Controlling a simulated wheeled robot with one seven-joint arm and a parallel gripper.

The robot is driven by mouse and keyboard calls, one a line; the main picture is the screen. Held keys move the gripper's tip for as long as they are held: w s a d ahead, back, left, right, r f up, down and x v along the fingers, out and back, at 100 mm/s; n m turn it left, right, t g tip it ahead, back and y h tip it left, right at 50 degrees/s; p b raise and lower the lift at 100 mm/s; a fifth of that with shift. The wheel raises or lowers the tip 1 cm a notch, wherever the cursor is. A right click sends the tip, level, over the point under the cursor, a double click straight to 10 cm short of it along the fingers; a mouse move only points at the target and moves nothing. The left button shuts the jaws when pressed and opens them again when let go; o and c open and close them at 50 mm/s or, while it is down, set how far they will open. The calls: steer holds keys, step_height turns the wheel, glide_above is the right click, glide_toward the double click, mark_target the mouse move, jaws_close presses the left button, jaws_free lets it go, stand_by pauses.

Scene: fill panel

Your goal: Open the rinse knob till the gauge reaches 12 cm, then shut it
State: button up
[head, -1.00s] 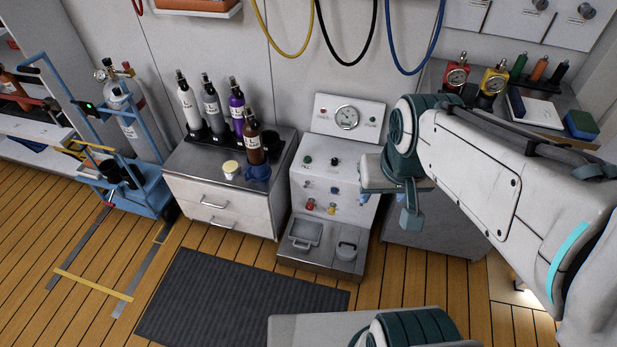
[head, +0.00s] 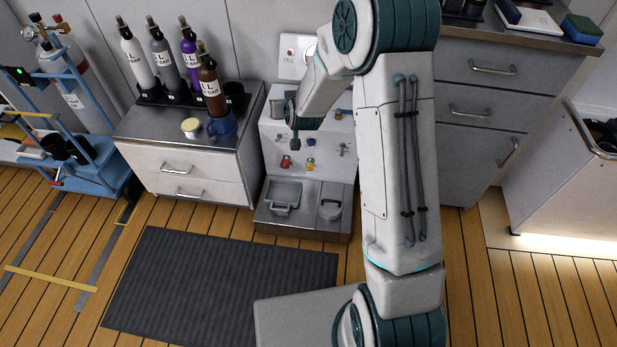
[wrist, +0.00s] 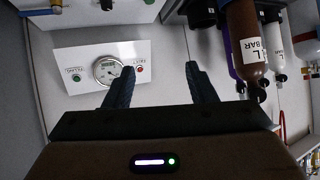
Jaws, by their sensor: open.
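The fill panel (head: 270,135) is a pale unit with a red knob (head: 286,162), a yellow knob (head: 310,163) and a silver tap (head: 342,150) on its front. I cannot read which one is the rinse knob. My arm covers the dial gauge in the head view; the wrist view shows the round gauge (wrist: 107,71) upside down between a green and a red light, its reading too small to tell. My gripper (wrist: 160,70) is open and empty, its two dark fingers apart. In the head view it is in front of the panel's upper left, partly hidden by its own wrist.
A basin (head: 285,193) and a round grey lid (head: 330,208) are at the panel's foot. Left of it, a drawer cabinet (head: 190,165) bears several bottles, a small yellow-lidded jar (head: 190,127) and a blue mug (head: 222,126). A dark mat (head: 220,275) lies on the floor in front.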

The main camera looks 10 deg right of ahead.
steer(key=w+f+m+t+b, duration=0.1)
steer(key=w+f+b, duration=0.1)
steer(key=f, duration=0.5)
steer(key=w+f+t+b, duration=0.1)
steer(key=w+f+b, duration=0.15)
steer(key=f, duration=0.55)
steer(key=m+t+h+b, duration=0.45)
steer(key=h+b, duration=0.35)
steer(key=b, duration=0.4)
glide_toward(309, 169)
steer(key=shift+g, duration=0.45)
steer(key=b+x, duration=0.5)
steer(key=x, duration=0.3)
steer(key=shift+r, duration=0.1)
steer(key=shift+w+d+r, duration=0.15)
steer(key=shift+w, duration=0.45)
steer(key=c, duration=1)
